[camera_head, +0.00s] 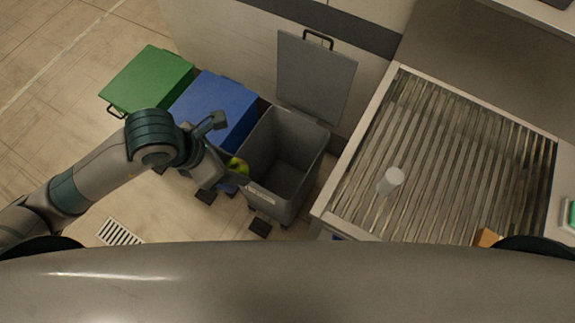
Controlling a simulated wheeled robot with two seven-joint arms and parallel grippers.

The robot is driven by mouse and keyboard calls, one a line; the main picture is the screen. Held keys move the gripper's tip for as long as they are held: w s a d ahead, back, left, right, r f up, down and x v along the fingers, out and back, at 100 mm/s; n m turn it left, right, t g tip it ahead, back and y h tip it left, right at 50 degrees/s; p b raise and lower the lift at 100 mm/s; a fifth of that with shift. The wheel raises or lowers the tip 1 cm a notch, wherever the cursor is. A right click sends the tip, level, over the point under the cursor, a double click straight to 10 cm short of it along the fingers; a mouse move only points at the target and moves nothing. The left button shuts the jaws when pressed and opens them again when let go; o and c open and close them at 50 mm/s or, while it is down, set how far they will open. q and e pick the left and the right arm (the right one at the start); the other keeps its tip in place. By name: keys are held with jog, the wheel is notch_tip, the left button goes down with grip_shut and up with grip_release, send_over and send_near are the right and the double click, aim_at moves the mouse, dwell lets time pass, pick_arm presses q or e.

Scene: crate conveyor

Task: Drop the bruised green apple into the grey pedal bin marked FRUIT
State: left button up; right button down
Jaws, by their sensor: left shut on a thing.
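The green apple (237,166) is held by my left gripper (230,168), which is shut on it. My gripper hides part of the apple. The apple is at the left rim of the grey pedal bin (277,200), in front of the blue bin. The grey bin's lid (316,77) stands open against the wall, and the inside that shows looks empty. A pale label (260,193) is on its front, too small to read. My right gripper is not in view.
A blue bin (216,106) and a green bin (147,78) stand left of the grey bin, lids shut. A roller conveyor (440,165) on the right carries a whitish cylinder (390,181) and an orange-brown object (487,238). A floor drain (119,232) lies front left.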

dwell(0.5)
pick_arm(q)
jog(key=f+m+b, duration=0.1)
jog(key=w+f+m+g, duration=0.1)
jog(key=m, duration=0.1)
jog(key=shift+a+b, duration=0.15)
jog(key=shift+b, duration=0.25)
jog(key=m, duration=0.1)
jog(key=f+m+g+b, duration=0.1)
jog(key=shift+w+a+m+h, duration=0.15)
jog(key=shift+w+m+h, duration=0.15)
jog(key=shift+w, duration=0.1)
jog(key=m+b, duration=0.1)
jog(key=w+f+m+g, duration=0.1)
jog(key=shift+a+m+b, duration=0.3)
jog(key=shift+m+b, duration=0.1)
jog(key=w+a+r+m+g+y+b, duration=0.2)
jog(key=w+a+m+y+b, duration=0.3)
jog(key=m, duration=1.1)
jog(key=w+a+g+b, duration=0.1)
jog(key=a+b, duration=0.1)
jog(key=b, duration=0.1)
jog(key=shift+w+r+m+g+b, duration=0.35)
jog(key=shift+r+m+g, duration=0.05)
